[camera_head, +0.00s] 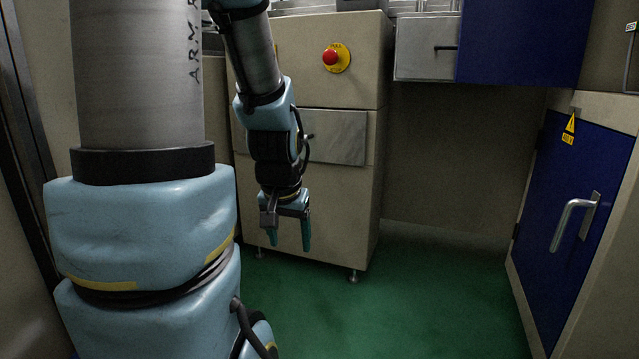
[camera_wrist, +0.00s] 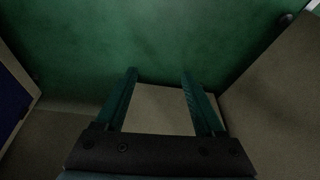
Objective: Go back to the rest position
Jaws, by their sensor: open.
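My gripper (camera_head: 290,232) hangs at the end of my arm with its fingers pointing down, in front of the beige machine cabinet (camera_head: 350,130) in the head view. In the wrist view my gripper (camera_wrist: 158,82) shows two teal fingers spread apart. Nothing is between them. Below them lie the green floor and beige panels. My own arm covers the left part of the head view and hides part of the cabinet.
A red emergency button (camera_head: 331,58) sits on the cabinet front. A blue door (camera_head: 570,225) with a metal handle (camera_head: 573,222) stands at the right. A metal box (camera_head: 426,48) and a blue panel (camera_head: 522,40) overhang at the top. The green floor (camera_head: 430,300) is clear.

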